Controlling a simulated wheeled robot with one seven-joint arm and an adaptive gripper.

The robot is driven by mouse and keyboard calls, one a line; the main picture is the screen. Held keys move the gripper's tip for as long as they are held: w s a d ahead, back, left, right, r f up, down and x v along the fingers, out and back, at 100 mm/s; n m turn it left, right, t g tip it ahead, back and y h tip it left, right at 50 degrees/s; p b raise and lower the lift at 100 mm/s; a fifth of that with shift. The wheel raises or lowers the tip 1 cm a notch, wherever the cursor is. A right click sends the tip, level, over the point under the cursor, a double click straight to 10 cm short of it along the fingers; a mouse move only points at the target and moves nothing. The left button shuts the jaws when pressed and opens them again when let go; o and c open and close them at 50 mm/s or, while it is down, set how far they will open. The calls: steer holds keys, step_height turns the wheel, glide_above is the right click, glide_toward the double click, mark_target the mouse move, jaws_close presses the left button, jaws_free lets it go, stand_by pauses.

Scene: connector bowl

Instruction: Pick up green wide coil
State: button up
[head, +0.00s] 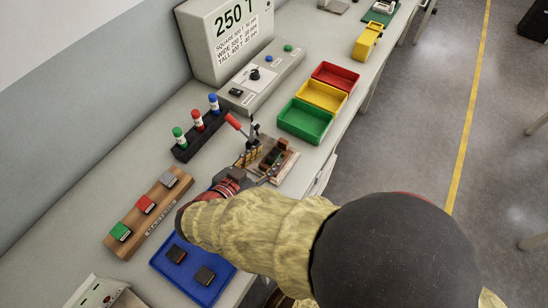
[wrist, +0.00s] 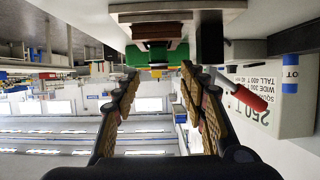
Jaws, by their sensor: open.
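My gripper (wrist: 158,72) is open in the wrist view, its fingers spread with nothing between them. In the head view my gripper (head: 236,180) is low over the bench, just in front of a wooden fixture (head: 284,170), and my arm partly covers it. In the wrist view a green surface (wrist: 155,56) shows beyond the fingertips, next to a brown block (wrist: 160,29); I cannot tell whether it is the coil or a bin. A green block (head: 120,231) sits at the near end of a wooden rack. No wide coil is clearly identifiable.
A red-handled lever (head: 234,123) rises beside the fixture. Green (head: 304,122), yellow and red bins stand behind it. A blue tray (head: 203,293) with dark pieces lies near my arm. A black holder with capped cylinders (head: 198,120) and a grey control box (head: 262,80) line the wall side.

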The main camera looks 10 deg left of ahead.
mark_target(276, 151)
steer(key=x, duration=0.2)
steer(key=b+x, duration=0.1)
steer(key=shift+w+d+f, duration=0.15)
steer(key=shift+d+f, duration=0.05)
steer(key=shift+f, duration=0.3)
steer(key=shift+w+d+f, duration=0.1)
steer(key=shift+w+d, duration=0.1)
steer(key=shift+w, duration=0.4)
jaws_close()
